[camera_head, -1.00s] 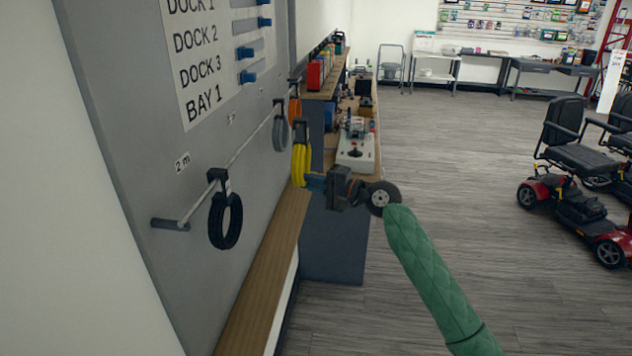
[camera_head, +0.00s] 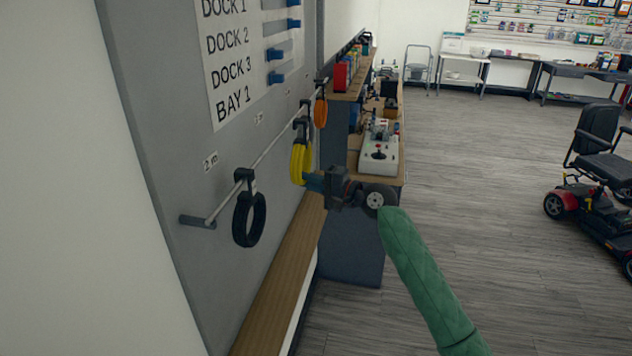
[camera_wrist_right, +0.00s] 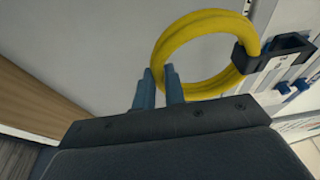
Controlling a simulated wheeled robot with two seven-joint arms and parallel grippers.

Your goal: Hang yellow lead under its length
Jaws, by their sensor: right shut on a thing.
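The yellow lead (camera_head: 299,163) is a coil with a black hanger clip on top. My right gripper (camera_head: 314,181) is shut on its lower edge. In the right wrist view, the yellow coil (camera_wrist_right: 195,38) passes between the two blue fingertips (camera_wrist_right: 160,85), and its black clip (camera_wrist_right: 272,62) points away to the right. In the head view the clip overlaps the wall rail (camera_head: 268,152); I cannot tell whether it rests on it. A "2 m" label (camera_head: 210,160) is above the rail's near end. Another label (camera_head: 258,118) is too small to read. My left gripper is not in view.
A black lead (camera_head: 249,219) hangs on the rail's near end, an orange lead (camera_head: 320,112) at its far end. A wooden ledge (camera_head: 275,290) runs below. A bench with a grey-white device (camera_head: 380,152) stands beyond. The floor to the right is clear up to a scooter (camera_head: 598,175).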

